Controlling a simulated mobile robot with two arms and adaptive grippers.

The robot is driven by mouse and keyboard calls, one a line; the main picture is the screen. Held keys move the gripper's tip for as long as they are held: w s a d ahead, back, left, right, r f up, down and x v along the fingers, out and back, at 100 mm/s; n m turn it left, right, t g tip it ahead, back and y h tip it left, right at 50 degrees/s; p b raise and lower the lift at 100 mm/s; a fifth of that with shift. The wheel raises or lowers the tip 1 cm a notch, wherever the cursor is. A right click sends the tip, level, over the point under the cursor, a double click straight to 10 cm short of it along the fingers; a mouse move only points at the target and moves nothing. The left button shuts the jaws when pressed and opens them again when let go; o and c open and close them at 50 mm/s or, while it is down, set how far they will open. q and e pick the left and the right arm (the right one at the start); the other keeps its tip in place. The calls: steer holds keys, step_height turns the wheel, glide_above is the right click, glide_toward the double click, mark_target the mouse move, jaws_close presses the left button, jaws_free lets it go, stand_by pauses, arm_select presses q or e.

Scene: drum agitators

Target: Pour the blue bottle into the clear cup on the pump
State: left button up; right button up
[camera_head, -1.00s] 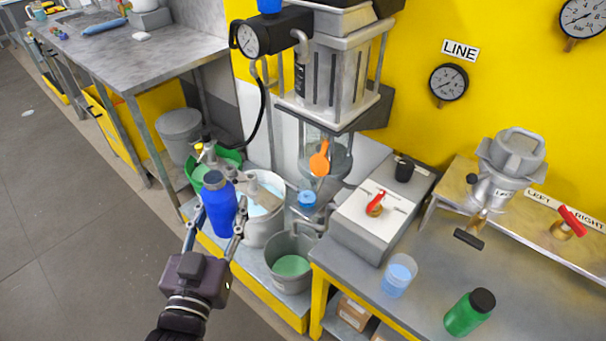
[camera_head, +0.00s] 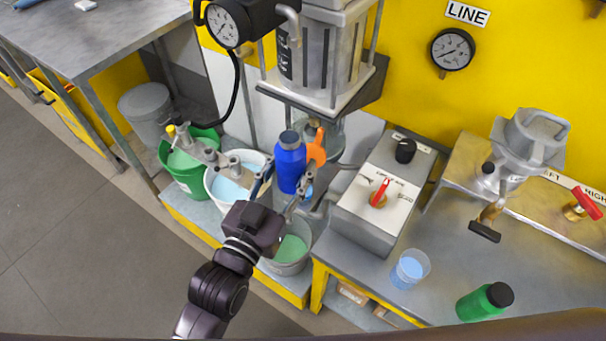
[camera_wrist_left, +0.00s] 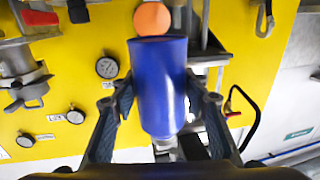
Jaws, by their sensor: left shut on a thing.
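The blue bottle (camera_head: 290,170) is upright between the fingers of my left gripper (camera_head: 278,192), which is shut on it. Its dark blue top faces up. It fills the middle of the left wrist view (camera_wrist_left: 160,90). A clear cup (camera_head: 332,141) hangs under the pump (camera_head: 325,60), partly hidden behind the bottle and an orange part (camera_head: 316,150). In the head view the bottle overlaps the cup's left side; I cannot tell the depth gap between them. The orange part shows just above the bottle in the wrist view (camera_wrist_left: 152,18). My right gripper is not in view.
A control box with a red knob (camera_head: 379,193) stands right of the pump. A grey bucket (camera_head: 291,250), white bucket (camera_head: 228,182) and green tub (camera_head: 185,165) sit below.

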arm_select(q)
steer(key=d+f+m+g+h, duration=0.1)
steer(key=d, duration=0.2)
steer(key=s+d+f+m+g+h, duration=0.1)
steer(key=d+f, duration=0.1)
steer(key=d, duration=0.1)
steer(key=s+d+f+m+h, duration=0.1)
steer(key=d+f+h, duration=0.1)
steer(key=d, duration=0.1)
steer(key=shift+s+g+p, duration=0.2)
steer(key=shift+g+p, duration=0.2)
steer(key=shift+s+d+f, duration=0.2)
steer(key=shift+d+f, duration=0.1)
steer(key=shift+f, duration=0.1)
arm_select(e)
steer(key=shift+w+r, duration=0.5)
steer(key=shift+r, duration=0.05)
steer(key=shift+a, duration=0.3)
arm_select(q)
steer(key=shift+a+r+n, duration=0.1)
steer(key=shift+a+n, duration=0.05)
steer(key=shift+n, duration=0.15)
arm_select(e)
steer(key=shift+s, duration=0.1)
